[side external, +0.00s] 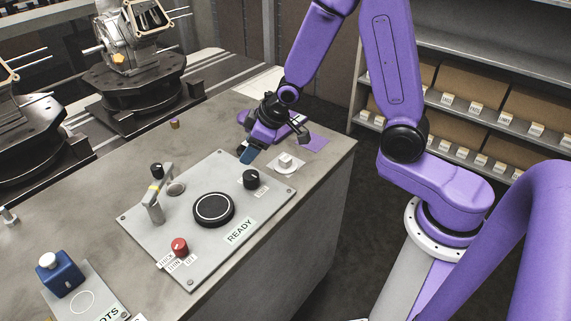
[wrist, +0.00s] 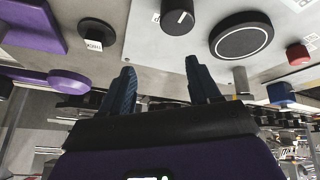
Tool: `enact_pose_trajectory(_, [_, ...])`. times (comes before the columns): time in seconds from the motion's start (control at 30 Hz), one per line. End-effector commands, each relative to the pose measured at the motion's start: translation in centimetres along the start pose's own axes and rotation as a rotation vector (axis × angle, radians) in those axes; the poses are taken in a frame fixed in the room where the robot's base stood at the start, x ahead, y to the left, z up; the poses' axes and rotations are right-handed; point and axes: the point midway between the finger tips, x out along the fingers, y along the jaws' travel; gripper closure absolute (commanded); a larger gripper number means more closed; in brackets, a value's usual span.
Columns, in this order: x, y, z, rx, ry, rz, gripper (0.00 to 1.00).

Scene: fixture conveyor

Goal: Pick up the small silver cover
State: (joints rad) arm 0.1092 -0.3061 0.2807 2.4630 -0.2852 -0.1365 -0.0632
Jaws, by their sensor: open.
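A small pale round piece with a block-like top (side external: 286,161) sits on a light card at the panel's right end. It may be the silver cover, but I cannot tell for sure. My gripper (side external: 249,153) hangs just left of the pale piece, near the black knob. In the wrist view my gripper (wrist: 160,68) is open, its two dark blue fingers apart with nothing between them.
A grey panel (side external: 135,220) carries a black knob (side external: 251,179), a large black dial (side external: 214,209), a red knob (side external: 180,247) and a upright handle (side external: 155,205). A blue block (side external: 62,277) stands at front left.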

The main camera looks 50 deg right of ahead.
Motion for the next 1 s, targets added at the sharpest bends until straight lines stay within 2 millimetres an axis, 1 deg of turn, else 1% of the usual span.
enact_pose_trajectory(0.03, [0.6,0.6,0.0,0.02,0.011,0.011,0.38])
enact_pose_trajectory(0.2, [2.2,2.6,0.1,0.08,0.065,0.047,0.38])
enact_pose_trajectory(0.47, [3.8,5.3,1.1,0.173,0.152,0.105,0.38])
enact_pose_trajectory(0.7, [4.5,7.2,3.2,0.253,0.233,0.158,0.38])
enact_pose_trajectory(0.87, [4.5,7.7,5.0,0.296,0.285,0.189,0.38])
enact_pose_trajectory(1.0, [4.3,7.6,6.8,0.326,0.328,0.21,0.38])
